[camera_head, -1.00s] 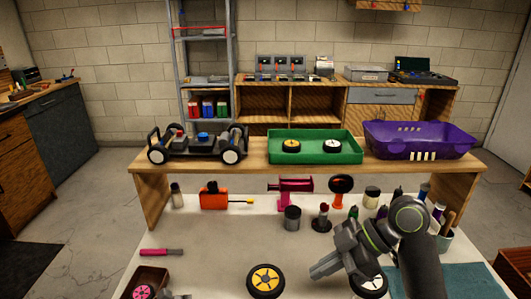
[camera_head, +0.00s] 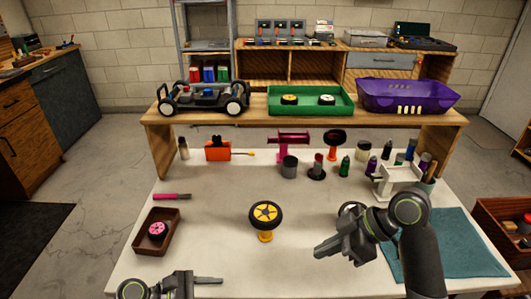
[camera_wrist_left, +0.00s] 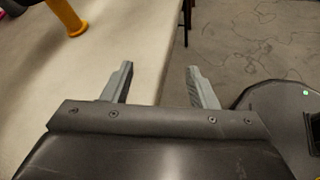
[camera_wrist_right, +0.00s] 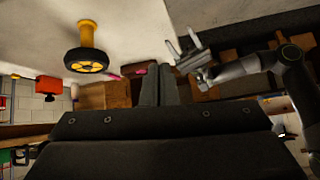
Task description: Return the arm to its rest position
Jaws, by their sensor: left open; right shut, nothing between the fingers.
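My right gripper (camera_head: 320,250) hangs over the white table (camera_head: 225,215), right of the yellow wheel (camera_head: 265,213), which sits on a yellow stand (camera_head: 265,236). Its fingers (camera_wrist_right: 157,86) are together with nothing between them in the right wrist view. My left gripper (camera_head: 208,286) is low at the front of the table in the head view. In the left wrist view its fingers (camera_wrist_left: 160,85) are apart and empty, near the table edge. A wheel (camera_head: 350,207) is mostly hidden behind my right arm.
The car chassis (camera_head: 205,98), green tray (camera_head: 310,107) with two wheels and purple basket (camera_head: 405,95) stand on the raised shelf. A brown box (camera_head: 172,244) with a pink wheel lies left. Bottles and tools line the back. The table's middle left is clear.

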